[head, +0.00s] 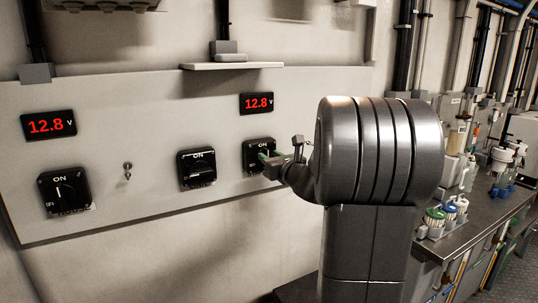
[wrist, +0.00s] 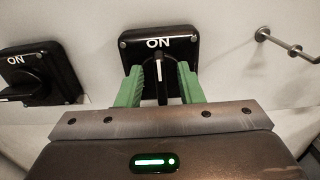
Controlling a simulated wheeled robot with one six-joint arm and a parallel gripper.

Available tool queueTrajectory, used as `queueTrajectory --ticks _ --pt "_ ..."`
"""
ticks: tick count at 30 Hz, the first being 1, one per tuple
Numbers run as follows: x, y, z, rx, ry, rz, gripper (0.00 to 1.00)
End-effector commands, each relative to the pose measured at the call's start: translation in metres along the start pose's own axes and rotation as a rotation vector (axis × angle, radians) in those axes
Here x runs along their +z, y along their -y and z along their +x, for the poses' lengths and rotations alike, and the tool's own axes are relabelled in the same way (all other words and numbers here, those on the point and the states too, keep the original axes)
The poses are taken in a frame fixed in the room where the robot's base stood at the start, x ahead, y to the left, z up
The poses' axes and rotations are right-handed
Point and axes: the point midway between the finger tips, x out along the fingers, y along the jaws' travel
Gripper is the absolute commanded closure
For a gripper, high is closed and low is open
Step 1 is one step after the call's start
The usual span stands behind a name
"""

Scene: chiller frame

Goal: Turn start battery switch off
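The rightmost black rotary switch (head: 257,150) is on the wall panel, with "ON" at its top. No label here names it as the start battery switch. In the wrist view its dark knob (wrist: 162,80) has a white mark pointing up toward "ON". My gripper (head: 268,157) is at this switch. In the wrist view the green fingers of my gripper (wrist: 161,82) are on either side of the knob, apart, with dark gaps beside it. Contact with the knob is not visible. My fingers and arm partly hide the switch in the head view.
A middle switch (head: 197,168) and a left switch (head: 65,190) are on the same panel. Two red displays read 12.8 V, one at left (head: 49,124) and one above my gripper (head: 257,103). A metal peg (wrist: 288,46) sticks out right of the switch. A cluttered bench (head: 478,222) stands at right.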

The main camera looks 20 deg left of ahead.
Motion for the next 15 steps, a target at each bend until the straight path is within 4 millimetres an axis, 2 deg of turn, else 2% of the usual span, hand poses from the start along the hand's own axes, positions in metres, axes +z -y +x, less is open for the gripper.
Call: queueTrajectory --ticks 5,14,15 --pt "-0.0001 -0.0002 0.0129 0.0 -0.001 -0.001 0.66" --pt "-0.0003 -0.0001 0.0144 0.0 -0.001 -0.001 0.66" --pt "-0.0003 -0.0001 0.0144 0.0 -0.001 -0.001 0.74"
